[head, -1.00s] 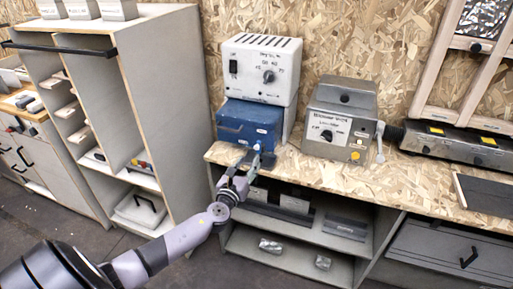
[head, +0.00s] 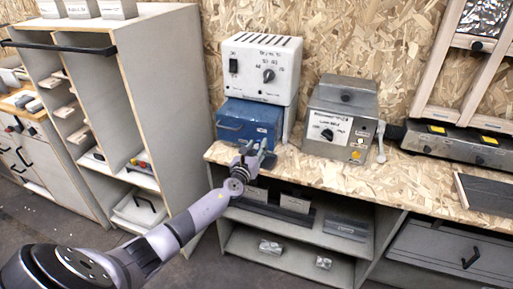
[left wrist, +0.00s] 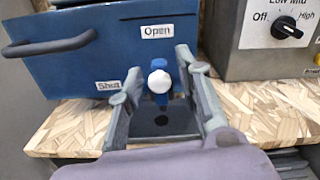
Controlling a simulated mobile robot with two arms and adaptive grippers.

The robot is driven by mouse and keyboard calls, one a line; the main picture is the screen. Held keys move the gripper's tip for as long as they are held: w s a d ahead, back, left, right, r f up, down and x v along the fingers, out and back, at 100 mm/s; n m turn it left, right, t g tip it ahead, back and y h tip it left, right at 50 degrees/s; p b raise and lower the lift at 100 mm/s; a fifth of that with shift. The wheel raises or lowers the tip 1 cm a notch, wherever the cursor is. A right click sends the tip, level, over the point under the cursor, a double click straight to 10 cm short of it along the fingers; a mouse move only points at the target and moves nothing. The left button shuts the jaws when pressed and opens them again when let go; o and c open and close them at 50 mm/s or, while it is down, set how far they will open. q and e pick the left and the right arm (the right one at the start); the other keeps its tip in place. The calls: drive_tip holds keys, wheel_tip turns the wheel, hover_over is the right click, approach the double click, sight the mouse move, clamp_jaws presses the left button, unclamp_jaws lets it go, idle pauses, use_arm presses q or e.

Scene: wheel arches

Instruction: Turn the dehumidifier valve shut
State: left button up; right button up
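The dehumidifier is a white unit (head: 262,68) with a dial, on a blue tank (head: 247,118) at the bench's left end. The valve (left wrist: 158,82) shows in the left wrist view as a blue stem with a white rounded end on the tank's front. An "Open" label (left wrist: 157,31) is above it and a "Shut" label (left wrist: 109,87) is to its left. My left gripper (head: 262,149) is open, and in the left wrist view its fingers (left wrist: 160,76) stand on either side of the valve, with gaps visible. In the head view the gripper hides the valve. My right gripper is not in view.
A grey appliance (head: 340,120) with a dial and side lever stands to the right on the chipboard bench (head: 300,165). The tank's black handle (left wrist: 50,45) is left of my fingers. A tall shelf unit (head: 180,100) stands left of the bench.

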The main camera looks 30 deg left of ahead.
use_arm(q)
drive_tip(key=c, duration=0.5)
clamp_jaws()
drive_tip(key=shift+a+n, duration=0.1)
drive_tip(key=shift+n, duration=0.2)
drive_tip(key=shift+s+a+f+n+b, duration=0.15)
drive_tip(key=shift+a+f+n+b, duration=0.4)
drive_tip(key=shift+n+b, duration=1.6)
drive_tip(key=shift+s+a+f+n+b, duration=0.1)
drive_tip(key=shift+a+f+n+b, duration=0.4)
drive_tip(key=shift+n, duration=3.2)
drive_tip(key=shift+s+a+f+n+b, duration=0.15)
drive_tip(key=shift+a+f+n+b, duration=0.8)
drive_tip(key=shift+n, duration=2)
drive_tip(key=shift+d+r+b, duration=0.3)
drive_tip(key=shift+d, duration=0.15)
